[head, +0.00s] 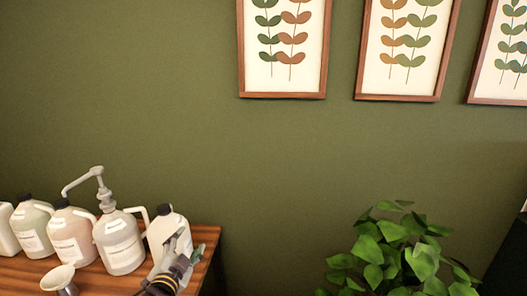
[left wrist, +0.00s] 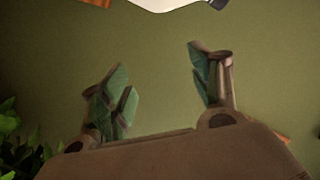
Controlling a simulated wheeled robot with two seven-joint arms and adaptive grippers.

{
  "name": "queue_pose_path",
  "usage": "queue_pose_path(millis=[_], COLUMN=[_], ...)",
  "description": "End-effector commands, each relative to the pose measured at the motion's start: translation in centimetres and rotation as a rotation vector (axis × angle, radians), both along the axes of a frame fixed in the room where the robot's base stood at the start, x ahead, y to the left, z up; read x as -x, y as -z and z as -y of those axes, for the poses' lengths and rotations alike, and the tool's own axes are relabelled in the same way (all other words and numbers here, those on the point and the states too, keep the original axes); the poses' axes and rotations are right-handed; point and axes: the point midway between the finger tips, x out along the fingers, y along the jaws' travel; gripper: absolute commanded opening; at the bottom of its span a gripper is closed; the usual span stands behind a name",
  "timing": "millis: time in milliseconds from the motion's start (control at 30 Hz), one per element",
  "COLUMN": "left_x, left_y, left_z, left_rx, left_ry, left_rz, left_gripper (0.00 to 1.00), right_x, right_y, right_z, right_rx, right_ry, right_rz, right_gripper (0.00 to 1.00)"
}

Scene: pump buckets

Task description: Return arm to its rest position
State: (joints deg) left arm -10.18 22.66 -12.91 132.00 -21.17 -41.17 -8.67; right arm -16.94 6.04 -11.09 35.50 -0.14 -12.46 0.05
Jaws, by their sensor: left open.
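My left gripper (head: 181,247) is in front of the rightmost white jug (head: 160,228), near the table's right end. Its two fingers (left wrist: 165,95) stand apart with nothing between them in the left wrist view. A gap between gripper and jug cannot be judged from the head view. A jug with a grey pump (head: 122,243) stands just left of that jug. My right gripper is not in view.
Several more jugs (head: 70,235) line the wooden table (head: 207,238). A white funnel-shaped cup (head: 59,278) stands at the front. A leafy plant (head: 400,255) is at the lower right. The green wall holds framed leaf prints (head: 283,45).

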Motion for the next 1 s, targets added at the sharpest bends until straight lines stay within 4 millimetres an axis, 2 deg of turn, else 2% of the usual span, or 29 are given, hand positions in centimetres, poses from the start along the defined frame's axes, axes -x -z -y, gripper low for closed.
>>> queue_pose_path(millis=[100, 267, 467, 600, 800, 1000], left_x=[1.9, 5.0, 9.9, 13.8, 18.3, 21.4], left_y=[3.4, 7.9, 13.1, 16.0, 18.6, 19.9], left_z=[-0.7, -1.4, -1.6, -1.4, -0.8, -0.4], left_rx=[0.086, 0.191, 0.312, 0.387, 0.458, 0.498], left_ry=[-0.058, -0.136, -0.23, -0.292, -0.352, -0.391], left_rz=[-0.132, -0.311, -0.543, -0.704, -0.873, -0.981], left_gripper=[0.62, 0.62, 0.62, 0.62, 0.62, 0.62], right_x=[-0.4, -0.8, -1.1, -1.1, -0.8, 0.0], right_y=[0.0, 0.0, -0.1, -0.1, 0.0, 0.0], right_z=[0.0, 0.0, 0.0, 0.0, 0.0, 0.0], right_rx=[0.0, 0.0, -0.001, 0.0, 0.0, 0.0], right_ry=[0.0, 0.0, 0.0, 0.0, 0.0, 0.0], right_rz=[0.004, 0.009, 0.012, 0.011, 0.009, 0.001], right_gripper=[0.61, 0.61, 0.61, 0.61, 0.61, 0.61])
